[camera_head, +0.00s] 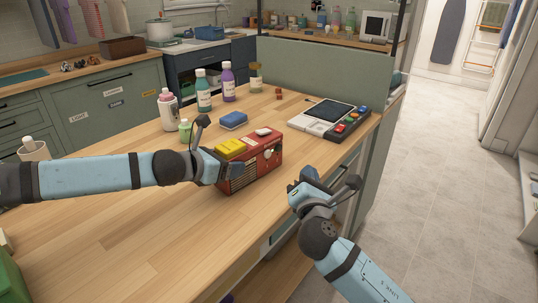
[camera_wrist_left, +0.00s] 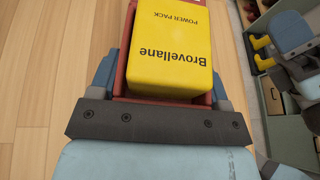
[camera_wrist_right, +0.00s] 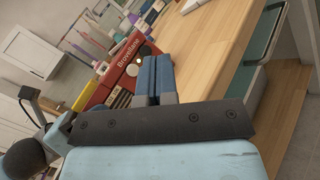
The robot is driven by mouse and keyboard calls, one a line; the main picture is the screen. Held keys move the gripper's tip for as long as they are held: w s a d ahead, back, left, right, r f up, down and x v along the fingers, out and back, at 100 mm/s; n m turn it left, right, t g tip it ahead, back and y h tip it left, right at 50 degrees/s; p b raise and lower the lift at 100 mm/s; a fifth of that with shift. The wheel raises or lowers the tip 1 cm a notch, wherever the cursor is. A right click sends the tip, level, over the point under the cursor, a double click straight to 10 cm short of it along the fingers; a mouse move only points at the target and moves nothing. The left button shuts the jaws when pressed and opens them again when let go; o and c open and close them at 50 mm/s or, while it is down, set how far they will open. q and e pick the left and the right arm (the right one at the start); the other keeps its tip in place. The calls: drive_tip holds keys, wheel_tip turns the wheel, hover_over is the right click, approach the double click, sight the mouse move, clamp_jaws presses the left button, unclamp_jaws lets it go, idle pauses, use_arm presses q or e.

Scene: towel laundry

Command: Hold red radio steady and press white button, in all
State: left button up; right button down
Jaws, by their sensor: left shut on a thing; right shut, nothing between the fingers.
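The red radio (camera_head: 262,158) stands on the wooden counter with a yellow power pack (camera_head: 230,149) on its left end and a white piece (camera_head: 263,132), seemingly the button, on top. My left gripper (camera_head: 220,171) is shut on the radio's left end. In the left wrist view its fingers lie on both sides of the red body and yellow pack (camera_wrist_left: 178,52). My right gripper (camera_head: 300,181) is shut and empty, apart from the radio, at its right near the counter edge. The right wrist view shows the closed fingers (camera_wrist_right: 156,76) in front of the radio's labelled face (camera_wrist_right: 125,58).
A blue sponge (camera_head: 233,120) lies behind the radio. A device with a dark screen (camera_head: 329,110) and coloured buttons stands behind right. Bottles (camera_head: 204,92) stand further back. The counter's front left (camera_head: 140,225) is clear. An open drawer (camera_head: 283,231) sits below the edge.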

drive_tip(key=shift+w+a, duration=3.05)
drive_tip(key=shift+w, duration=0.25)
drive_tip(key=shift+w, duration=0.1)
drive_tip(key=shift+w+a, duration=0.2)
drive_tip(key=shift+a, duration=0.05)
drive_tip(key=shift+w+a, duration=0.25)
drive_tip(key=shift+w, duration=0.05)
idle(0.4)
drive_tip(key=shift+s, duration=0.1)
drive_tip(key=shift+s+d, duration=0.55)
drive_tip(key=shift+s+d, duration=1.7)
drive_tip(key=shift+s, duration=0.15)
